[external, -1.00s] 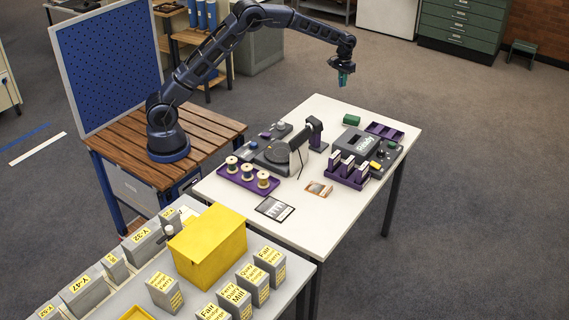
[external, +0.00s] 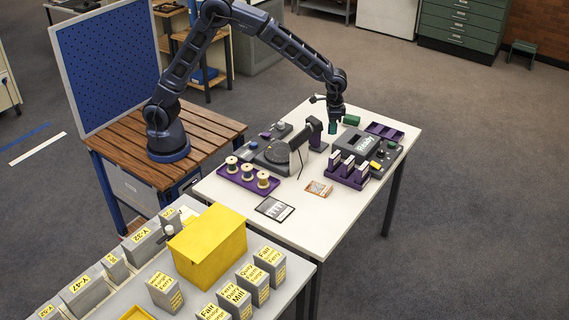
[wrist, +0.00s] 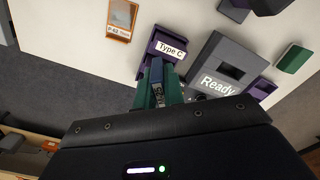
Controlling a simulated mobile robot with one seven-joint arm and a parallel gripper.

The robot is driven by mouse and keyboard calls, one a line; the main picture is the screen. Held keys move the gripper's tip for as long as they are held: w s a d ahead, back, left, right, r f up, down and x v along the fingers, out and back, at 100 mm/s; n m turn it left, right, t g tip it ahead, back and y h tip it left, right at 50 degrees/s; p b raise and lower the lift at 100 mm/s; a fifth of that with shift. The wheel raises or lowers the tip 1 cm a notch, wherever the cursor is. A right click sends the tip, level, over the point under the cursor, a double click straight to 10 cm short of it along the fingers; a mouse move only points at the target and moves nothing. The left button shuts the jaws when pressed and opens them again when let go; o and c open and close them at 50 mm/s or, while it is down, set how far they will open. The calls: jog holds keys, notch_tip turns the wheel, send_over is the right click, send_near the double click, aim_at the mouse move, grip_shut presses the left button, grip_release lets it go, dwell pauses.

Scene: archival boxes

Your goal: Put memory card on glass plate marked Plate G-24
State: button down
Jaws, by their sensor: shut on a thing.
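My gripper (wrist: 158,95) has green fingers shut on a small dark blue piece with a grey metallic end, which I take to be the memory card (wrist: 157,74); no marking on it is readable. In the external view my gripper (external: 332,128) points down above the far part of the white table, beside the grey device. A flat dark-edged plate with pale patches (external: 275,208) lies near the table's front left. An orange-brown plate (external: 319,188) lies to its right and also shows in the wrist view (wrist: 121,18). I cannot read Plate G-24 on either.
The grey device marked Ready (external: 362,147) and a purple holder with white-topped pieces (external: 345,177) stand on the right. A purple tray with spools (external: 247,177) and a dark machine with an upright post (external: 314,133) stand on the left. A green block (external: 351,120) lies behind.

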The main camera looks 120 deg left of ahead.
jog(key=d+m, duration=0.3)
jog(key=d, duration=1.2)
jog(key=m, duration=0.4)
send_over(275, 209)
notch_tip(275, 209, down, 21)
jog(key=shift+r, duration=0.1)
jog(key=c, duration=1.5)
grip_release()
jog(key=shift+f, duration=0.2)
jog(key=shift+r, duration=0.15)
